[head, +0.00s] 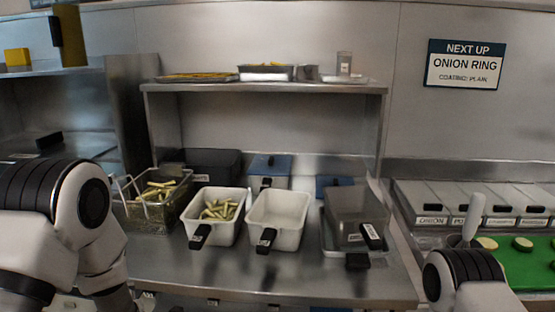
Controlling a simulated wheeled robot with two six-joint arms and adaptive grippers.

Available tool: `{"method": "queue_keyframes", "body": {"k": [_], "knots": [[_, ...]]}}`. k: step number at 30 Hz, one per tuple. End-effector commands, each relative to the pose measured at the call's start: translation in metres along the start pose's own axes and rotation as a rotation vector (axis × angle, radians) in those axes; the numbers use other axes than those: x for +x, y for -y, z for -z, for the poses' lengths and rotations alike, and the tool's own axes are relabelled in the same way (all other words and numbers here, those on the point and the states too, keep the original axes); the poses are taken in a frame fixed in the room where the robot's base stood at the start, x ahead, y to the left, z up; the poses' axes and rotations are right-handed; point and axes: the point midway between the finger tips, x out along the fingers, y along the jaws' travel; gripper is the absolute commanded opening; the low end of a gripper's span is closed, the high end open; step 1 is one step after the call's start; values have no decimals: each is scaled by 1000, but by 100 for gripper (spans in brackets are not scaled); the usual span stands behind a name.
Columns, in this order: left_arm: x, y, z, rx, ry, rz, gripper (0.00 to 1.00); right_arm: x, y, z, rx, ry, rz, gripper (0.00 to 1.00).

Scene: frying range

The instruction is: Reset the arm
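My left arm (60,225) stands at the left edge, its white and black links in front of the counter. My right arm (465,275) shows at the bottom right as a black and white joint. Neither gripper's fingertips can be made out; both lie outside the picture or behind the arm links. Nothing is seen held by either arm.
A wire basket (131,208) with fries, a white bin (229,235) with fries, an empty white bin (288,237) and a grey bin (352,205) stand on the steel counter (210,280). A shelf (260,87) hangs above. A green board (515,270) lies right.

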Motion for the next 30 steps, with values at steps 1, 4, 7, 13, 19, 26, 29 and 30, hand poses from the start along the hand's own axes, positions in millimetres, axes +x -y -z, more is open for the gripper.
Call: {"method": "queue_keyframes", "body": {"k": [1, 4, 7, 13, 19, 26, 29, 30], "knots": [[-4, 47, -3, 83, 31, 90, 54, 0, 0, 0, 0, 0, 0, 53], [-25, 137, -6, 295, 131, 272, 54, -1, 0, 0, 0, 0, 0, 53], [-62, 220, -3, 544, 280, 452, 54, -1, 0, 0, 0, 0, 0, 53], [-182, 343, 15, 1171, 850, 703, 54, -1, 0, 0, 0, 0, 0, 53], [-225, 355, 16, 1581, 1263, 565, 54, -1, 0, 0, 0, 0, 0, 53], [-225, 355, 17, 1617, 1285, 544, 54, -1, 0, 0, 0, 0, 0, 53], [-225, 355, 17, 1617, 1285, 544, 54, -1, 0, 0, 0, 0, 0, 53], [-225, 355, 17, 1617, 1285, 544, 54, -1, 0, 0, 0, 0, 0, 53]]}}
